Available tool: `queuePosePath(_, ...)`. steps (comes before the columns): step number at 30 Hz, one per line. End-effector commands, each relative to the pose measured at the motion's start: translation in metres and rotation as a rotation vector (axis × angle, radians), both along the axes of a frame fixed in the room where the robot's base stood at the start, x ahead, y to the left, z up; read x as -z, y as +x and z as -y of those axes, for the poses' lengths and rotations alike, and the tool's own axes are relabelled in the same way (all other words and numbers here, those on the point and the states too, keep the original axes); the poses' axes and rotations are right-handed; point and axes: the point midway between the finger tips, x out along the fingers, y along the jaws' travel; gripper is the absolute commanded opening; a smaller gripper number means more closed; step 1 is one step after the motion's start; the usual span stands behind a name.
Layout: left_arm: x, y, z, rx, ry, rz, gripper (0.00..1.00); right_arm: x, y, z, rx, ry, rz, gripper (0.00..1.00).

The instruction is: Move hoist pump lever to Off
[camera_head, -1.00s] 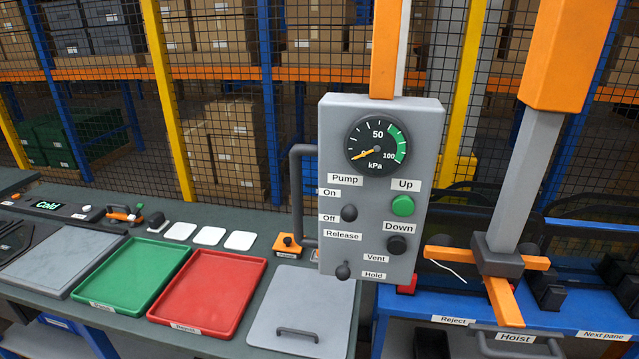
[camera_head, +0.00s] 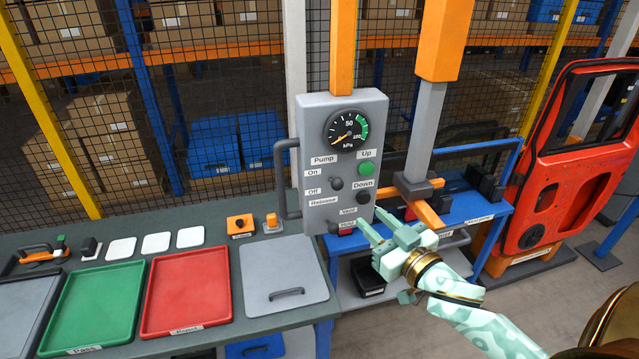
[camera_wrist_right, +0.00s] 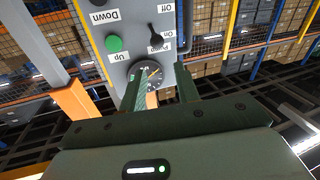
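The grey hoist control box (camera_head: 312,130) hangs from an orange post. The pump lever (camera_head: 337,183) is a small dark knob beside the On label (camera_head: 313,172) and Off label (camera_head: 313,191). Its exact setting is hard to tell. It also shows upside down in the right wrist view (camera_wrist_right: 154,35). My right gripper (camera_head: 369,217) is open and empty, in front of the box's lower right corner and below the pump lever. In the right wrist view its fingers (camera_wrist_right: 161,72) stand apart with the gauge between them. My left gripper is not in view.
A side handle (camera_head: 280,180) sticks out left of the box. The green Up button (camera_head: 366,168) and dark Down button (camera_head: 363,197) sit right of the lever. A grey hoist column (camera_head: 420,140) stands to the right. Red tray (camera_head: 187,290) and green tray (camera_head: 98,305) lie on the bench.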

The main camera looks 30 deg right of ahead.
Motion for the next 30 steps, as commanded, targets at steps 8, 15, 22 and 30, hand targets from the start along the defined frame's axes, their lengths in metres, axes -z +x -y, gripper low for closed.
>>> queuePosePath(8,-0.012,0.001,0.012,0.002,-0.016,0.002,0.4,-0.003,0.045,0.0,0.001,0.01,0.001,0.32)
queuePosePath(15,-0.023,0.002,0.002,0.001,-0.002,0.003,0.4,-0.003,0.107,-0.001,0.002,0.008,0.0,0.32)
queuePosePath(22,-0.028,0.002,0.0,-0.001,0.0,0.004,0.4,-0.001,0.148,-0.003,0.001,0.01,-0.001,0.32)
queuePosePath(30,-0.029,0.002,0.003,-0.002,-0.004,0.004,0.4,0.001,0.162,-0.003,0.0,0.009,-0.003,0.32)
